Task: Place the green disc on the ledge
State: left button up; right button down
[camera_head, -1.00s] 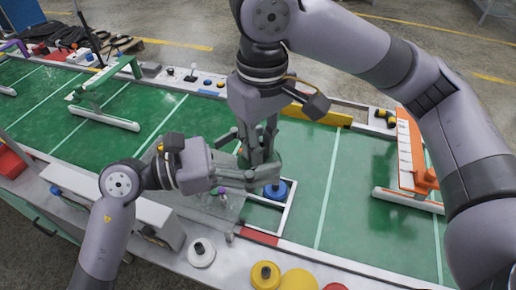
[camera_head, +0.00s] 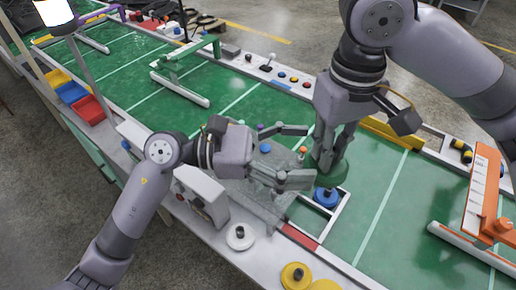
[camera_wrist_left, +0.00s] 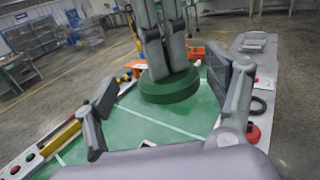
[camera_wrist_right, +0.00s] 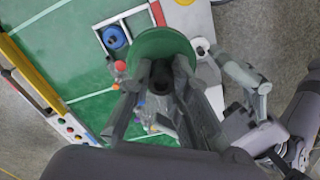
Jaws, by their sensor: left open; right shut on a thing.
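The green disc (camera_head: 328,170) is in my right gripper (camera_head: 333,148), which is shut on it and holds it above the green board beside a blue disc (camera_head: 326,197). The green disc also shows in the left wrist view (camera_wrist_left: 170,88) and the right wrist view (camera_wrist_right: 163,42). My left gripper (camera_head: 305,155) is open and empty. Its spread fingers point at the green disc, which shows between and beyond them in the left wrist view. The pale ledge (camera_head: 258,258) runs along the board's near side, with a white disc (camera_head: 240,237) and yellow discs (camera_head: 295,275) on it.
A grey translucent fixture (camera_head: 260,195) with small coloured knobs lies under my left gripper. A white box (camera_head: 200,195) stands to its left. A green hurdle (camera_head: 185,65) and an orange hurdle (camera_head: 480,195) stand on the board. Open board lies right of the blue disc.

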pick_arm(q)
jog(key=a, duration=0.7)
jog(key=shift+s+a, duration=0.15)
jog(key=shift+a, duration=0.2)
pick_arm(e)
jog(key=w+a+f+n, duration=0.5)
jog(key=f+n, duration=0.5)
jog(key=n, duration=0.2)
jog(key=shift+n, duration=0.3)
